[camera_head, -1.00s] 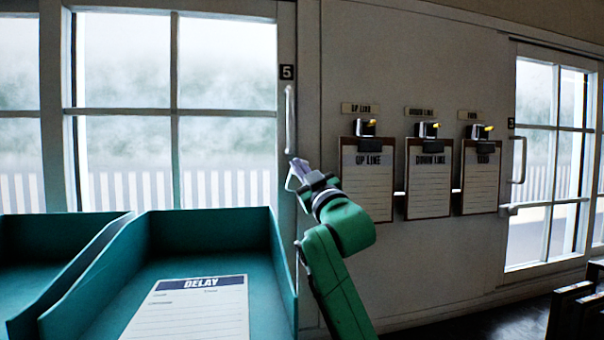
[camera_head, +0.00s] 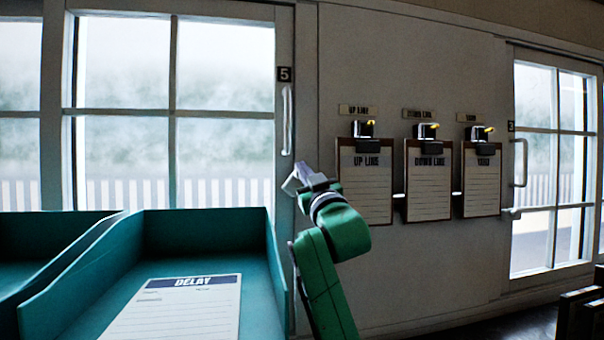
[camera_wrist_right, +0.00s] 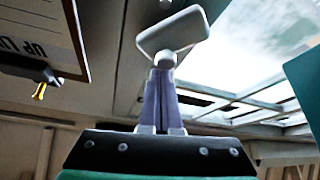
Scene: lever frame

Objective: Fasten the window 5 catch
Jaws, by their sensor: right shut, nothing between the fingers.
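Window 5 (camera_head: 222,150) is the large paned window at the left, with a "5" plate (camera_head: 285,74) on its frame. A white upright pull handle (camera_head: 287,120) is fixed to the frame below the plate. A pale catch lever (camera_head: 289,185) shows low on the frame; in the right wrist view its flat white paddle (camera_wrist_right: 172,32) lies just beyond my fingertips. My right gripper (camera_head: 304,174) is shut and empty, its lilac fingers (camera_wrist_right: 160,72) at the lever's rounded base. I cannot tell whether they touch. My left gripper is out of view.
Teal trays (camera_head: 275,250) stand in front of window 5, close left of my right arm; one holds a DELAY sheet (camera_head: 180,308). Several clipboards (camera_head: 366,185) hang on the wall to the right. Another window (camera_head: 550,165) is at far right.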

